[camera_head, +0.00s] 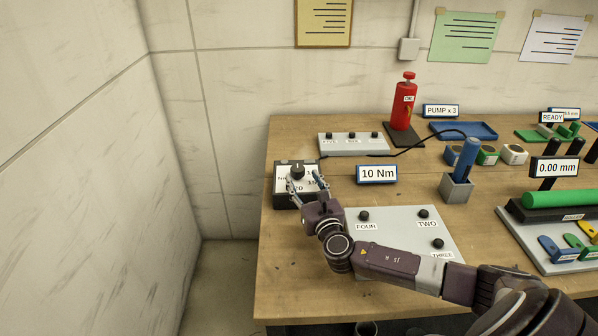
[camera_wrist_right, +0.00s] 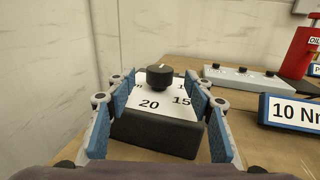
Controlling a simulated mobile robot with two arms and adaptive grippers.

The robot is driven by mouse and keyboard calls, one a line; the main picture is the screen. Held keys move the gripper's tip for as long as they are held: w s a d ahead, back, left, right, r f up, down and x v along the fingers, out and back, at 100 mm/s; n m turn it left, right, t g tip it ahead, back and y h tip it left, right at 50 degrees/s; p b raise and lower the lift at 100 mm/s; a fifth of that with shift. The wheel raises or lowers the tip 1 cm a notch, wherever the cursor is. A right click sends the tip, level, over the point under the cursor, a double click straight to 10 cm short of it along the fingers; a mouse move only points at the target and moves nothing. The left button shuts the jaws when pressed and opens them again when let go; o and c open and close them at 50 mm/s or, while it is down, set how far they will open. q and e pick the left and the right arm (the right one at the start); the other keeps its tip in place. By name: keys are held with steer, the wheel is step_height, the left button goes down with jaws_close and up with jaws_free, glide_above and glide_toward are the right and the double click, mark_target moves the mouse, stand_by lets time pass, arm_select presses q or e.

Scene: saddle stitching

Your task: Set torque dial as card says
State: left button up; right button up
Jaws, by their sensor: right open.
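The torque dial is a black knob (camera_head: 297,171) on a white numbered face of a dark box (camera_head: 283,200) at the table's left edge. In the right wrist view the knob (camera_wrist_right: 160,77) stands between my fingers, with 20 and 15 readable on the face; the pointer's setting is not clear. The card (camera_head: 376,174) reads "10 Nm" and stands right of the box; it also shows in the right wrist view (camera_wrist_right: 295,112). My right gripper (camera_head: 307,180) is open, its fingers to either side of the knob and apart from it. My left gripper is not in view.
A grey plate (camera_head: 395,225) with black knobs labelled FOUR, TWO and THREE lies under my right arm. A grey button strip (camera_head: 353,146) and a red oil bottle (camera_head: 404,100) stand behind. A blue-handled tool (camera_head: 465,160) in a holder stands further right.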

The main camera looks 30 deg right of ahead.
mark_target(299, 174)
steer(key=x, duration=0.4)
steer(key=shift+f, duration=0.25)
steer(key=shift+w+d, duration=0.1)
steer(key=shift+w, duration=0.1)
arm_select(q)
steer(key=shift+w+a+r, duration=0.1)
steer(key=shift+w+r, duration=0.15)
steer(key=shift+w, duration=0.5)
arm_select(e)
steer(key=c, duration=1.2)
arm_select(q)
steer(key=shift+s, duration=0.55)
arm_select(e)
steer(key=shift+o, duration=0.2)
steer(key=shift+w, duration=0.1)
arm_select(q)
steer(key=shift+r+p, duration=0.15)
steer(key=shift+p, duration=0.2)
arm_select(e)
steer(key=shift+r+h, duration=0.1)
steer(key=shift+h, duration=0.2)
